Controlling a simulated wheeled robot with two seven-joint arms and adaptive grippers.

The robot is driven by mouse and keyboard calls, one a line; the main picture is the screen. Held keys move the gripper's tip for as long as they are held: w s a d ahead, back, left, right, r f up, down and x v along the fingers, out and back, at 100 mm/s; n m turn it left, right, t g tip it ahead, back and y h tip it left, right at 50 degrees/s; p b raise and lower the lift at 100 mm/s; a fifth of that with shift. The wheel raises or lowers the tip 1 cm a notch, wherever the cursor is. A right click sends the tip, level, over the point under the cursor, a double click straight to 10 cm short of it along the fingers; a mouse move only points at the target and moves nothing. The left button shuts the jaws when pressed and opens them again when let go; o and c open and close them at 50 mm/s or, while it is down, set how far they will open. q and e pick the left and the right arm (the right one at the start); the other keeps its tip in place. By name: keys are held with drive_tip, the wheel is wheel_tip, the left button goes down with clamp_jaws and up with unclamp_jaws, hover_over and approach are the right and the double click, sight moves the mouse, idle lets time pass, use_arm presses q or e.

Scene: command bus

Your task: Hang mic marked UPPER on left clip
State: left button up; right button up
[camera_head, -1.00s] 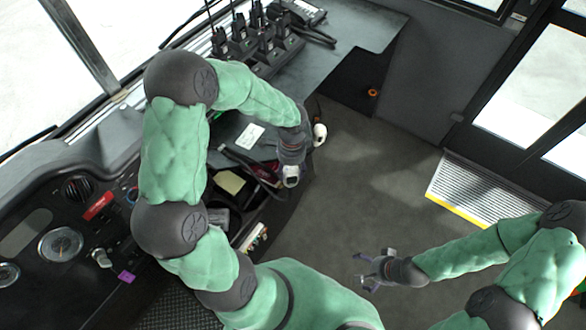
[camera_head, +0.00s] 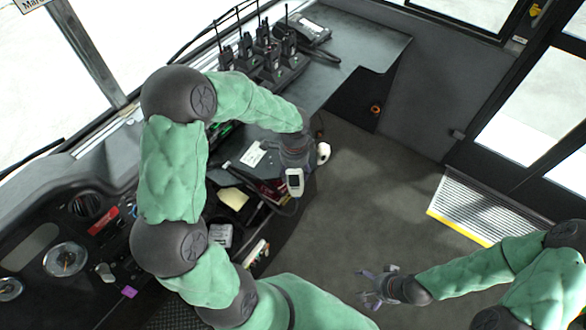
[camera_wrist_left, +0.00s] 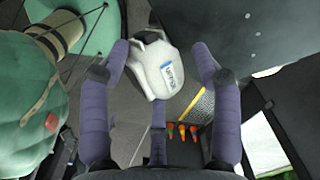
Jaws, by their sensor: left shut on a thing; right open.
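A white mic (camera_wrist_left: 158,68) with a printed label sits between the purple-grey fingers of my left gripper (camera_wrist_left: 162,70) in the left wrist view. The label is rotated and hard to read, but it looks like UPPER. In the head view, my left gripper (camera_head: 308,156) is beside the dashboard's right edge, above the floor, with its fingers mostly hidden. A white piece (camera_head: 323,152) shows just right of it, probably the mic. My right gripper (camera_head: 366,287) is open and empty over the floor. I cannot make out the left clip; my left arm covers part of the dashboard.
Several black handheld radios (camera_head: 268,55) stand in chargers on the grey counter (camera_head: 355,38), with a desk phone (camera_head: 308,30) behind. A yellow note (camera_head: 233,198) lies on the dashboard. The floor (camera_head: 345,205) is clear up to the yellow-edged step (camera_head: 460,228).

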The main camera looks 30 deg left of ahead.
sight(297, 183)
use_arm(q)
drive_tip(key=shift+s+d+f, duration=0.1)
drive_tip(key=shift+s+d, duration=0.9)
drive_tip(key=shift+s, duration=0.1)
drive_tip(key=shift+c, duration=1.4)
drive_tip(key=shift+s+d, duration=0.95)
drive_tip(key=shift+s, duration=0.1)
drive_tip(key=shift+s+d+b, duration=0.3)
drive_tip(key=shift+d+b, duration=0.05)
drive_tip(key=shift+b, duration=0.3)
drive_tip(key=shift+g, duration=0.3)
drive_tip(key=s+d+b, duration=0.2)
drive_tip(key=s, duration=0.1)
drive_tip(key=shift+d+f+b, duration=0.1)
drive_tip(key=shift+d+b, duration=0.25)
drive_tip(key=shift+b, duration=0.05)
drive_tip(key=shift+w+a+f+b, duration=0.5)
drive_tip(key=shift+w+a, duration=0.35)
drive_tip(key=shift+w, duration=0.05)
drive_tip(key=shift+w+a+f+b, duration=0.5)
drive_tip(key=shift+w+a, duration=0.3)
drive_tip(key=shift+w, duration=0.05)
drive_tip(key=shift+w+a+f, duration=0.2)
drive_tip(key=shift+w+a, duration=0.65)
drive_tip(key=shift+w, duration=0.1)
